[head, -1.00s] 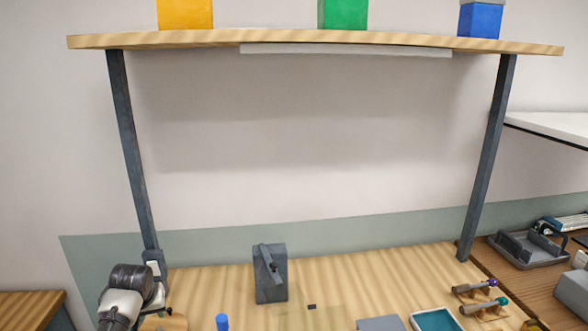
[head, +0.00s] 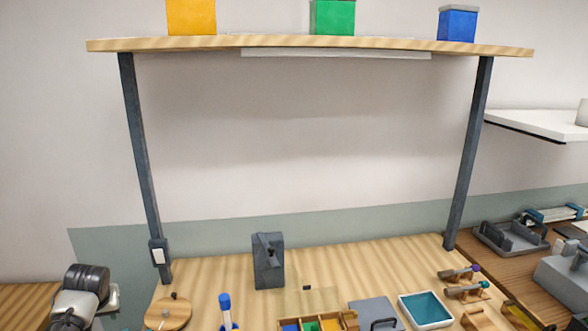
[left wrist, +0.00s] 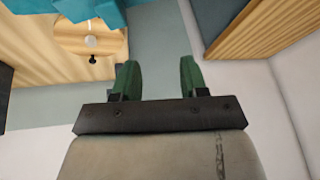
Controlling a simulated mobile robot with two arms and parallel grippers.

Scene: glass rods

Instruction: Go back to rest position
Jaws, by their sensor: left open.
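My left arm comes in at the lower left of the head view, beside the table's left edge. Its fingers are not clear there. In the left wrist view my left gripper (left wrist: 157,80) shows two green fingers spread apart with nothing between them. Two rods with coloured ends, one purple (head: 462,272) and one teal (head: 468,288), lie on wooden supports at the right of the table (head: 380,262). My right gripper is not in view.
A grey upright block (head: 268,262) stands at the table's middle. A round wooden lid (head: 168,314), a blue-topped item (head: 225,310), a sectioned wooden box (head: 349,320) and a teal tray (head: 427,309) stand nearer. A shelf (head: 310,45) on posts spans above.

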